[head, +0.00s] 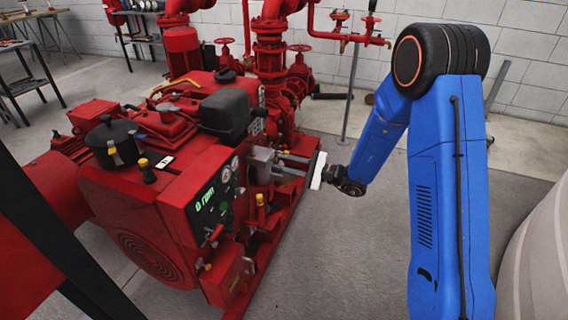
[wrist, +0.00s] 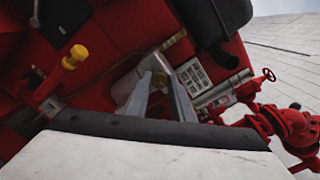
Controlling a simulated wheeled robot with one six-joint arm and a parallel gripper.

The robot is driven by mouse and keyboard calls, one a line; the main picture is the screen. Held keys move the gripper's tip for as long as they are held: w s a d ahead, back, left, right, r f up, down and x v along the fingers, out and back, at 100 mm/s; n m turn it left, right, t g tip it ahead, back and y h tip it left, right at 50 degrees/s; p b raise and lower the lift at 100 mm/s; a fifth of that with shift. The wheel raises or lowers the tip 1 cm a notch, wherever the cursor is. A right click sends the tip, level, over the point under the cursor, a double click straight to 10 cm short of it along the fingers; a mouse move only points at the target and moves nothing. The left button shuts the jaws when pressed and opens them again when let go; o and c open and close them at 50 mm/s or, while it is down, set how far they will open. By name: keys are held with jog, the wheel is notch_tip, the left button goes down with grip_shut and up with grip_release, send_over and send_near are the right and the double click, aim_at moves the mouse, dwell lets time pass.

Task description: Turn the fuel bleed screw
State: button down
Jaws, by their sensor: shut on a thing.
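My gripper (head: 279,164) reaches left into the side of the red engine, in front of a small grey metal housing (head: 262,158). In the wrist view its two grey fingers (wrist: 154,72) converge at the pale face of that housing (wrist: 128,84). They are shut on a small round part between the tips, which I take for the fuel bleed screw (wrist: 159,80). The fingers cover most of it, and its turn angle cannot be read. In the head view the screw is hidden at the fingertips.
The red engine (head: 135,205) carries a gauge panel (head: 212,205) left of my gripper. A yellow-capped part (wrist: 75,56) stands left of the fingers in the wrist view. Red pipes and valves (head: 270,60) rise behind. The floor (head: 335,250) right of the engine is clear.

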jog(key=shift+f, duration=0.1)
dwell(0.4)
jog(key=c, duration=1.5)
grip_release()
jog(key=shift+d, duration=0.1)
jog(key=shift+c, duration=0.2)
jog(key=shift+d, duration=0.1)
jog(key=v, duration=1.7)
jog(key=shift+s+d, duration=0.1)
